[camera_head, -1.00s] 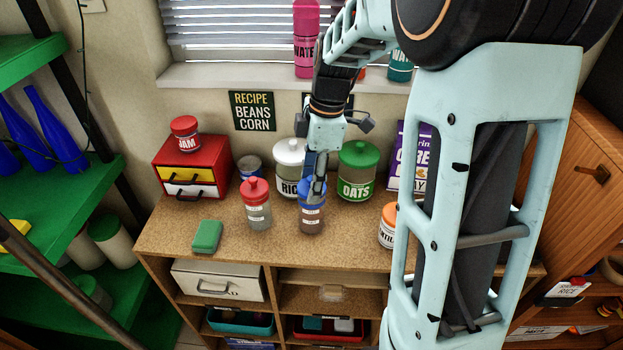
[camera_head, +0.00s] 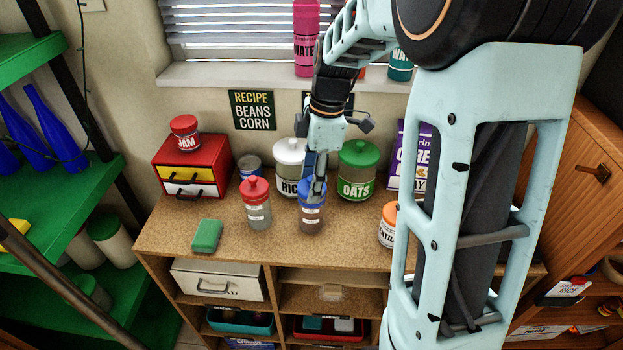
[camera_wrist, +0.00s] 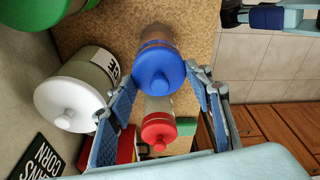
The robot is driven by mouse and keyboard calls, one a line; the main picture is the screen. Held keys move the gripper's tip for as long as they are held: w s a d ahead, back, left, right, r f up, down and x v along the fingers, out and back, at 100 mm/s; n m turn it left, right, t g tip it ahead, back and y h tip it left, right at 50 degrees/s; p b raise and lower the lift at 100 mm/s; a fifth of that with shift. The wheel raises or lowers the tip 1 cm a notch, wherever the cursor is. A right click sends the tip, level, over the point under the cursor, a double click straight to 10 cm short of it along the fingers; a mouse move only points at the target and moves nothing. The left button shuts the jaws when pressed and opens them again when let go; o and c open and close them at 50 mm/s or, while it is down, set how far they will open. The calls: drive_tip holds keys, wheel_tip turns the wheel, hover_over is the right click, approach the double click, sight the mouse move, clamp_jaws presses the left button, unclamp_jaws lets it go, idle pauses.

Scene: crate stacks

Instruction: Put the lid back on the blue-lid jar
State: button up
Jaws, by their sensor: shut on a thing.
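The blue-lid jar (camera_head: 312,224), clear with dark contents and a white label, stands upright on the wooden counter. The blue lid (camera_head: 308,188) is at the jar's mouth; it also shows in the wrist view (camera_wrist: 160,72), lined up over the jar body (camera_wrist: 158,33). My gripper (camera_head: 316,191) comes down from above, shut on the blue lid, with one finger on each side of it in the wrist view (camera_wrist: 163,72). I cannot tell whether the lid is fully seated, since the fingers partly hide the rim.
A red-lid jar (camera_head: 257,212) stands close on the left. A white-lid rice jar (camera_head: 290,152) and a green-lid oats jar (camera_head: 358,157) stand behind. An orange-lid jar (camera_head: 389,212) is to the right, a green block (camera_head: 207,236) at front left. The counter's front is clear.

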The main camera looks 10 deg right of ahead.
idle(0.3)
drive_tip(key=o, duration=1.4)
drive_tip(key=shift+r+p, duration=2.55)
drive_tip(key=shift+r, duration=0.95)
drive_tip(key=shift+c, duration=0.4)
clamp_jaws()
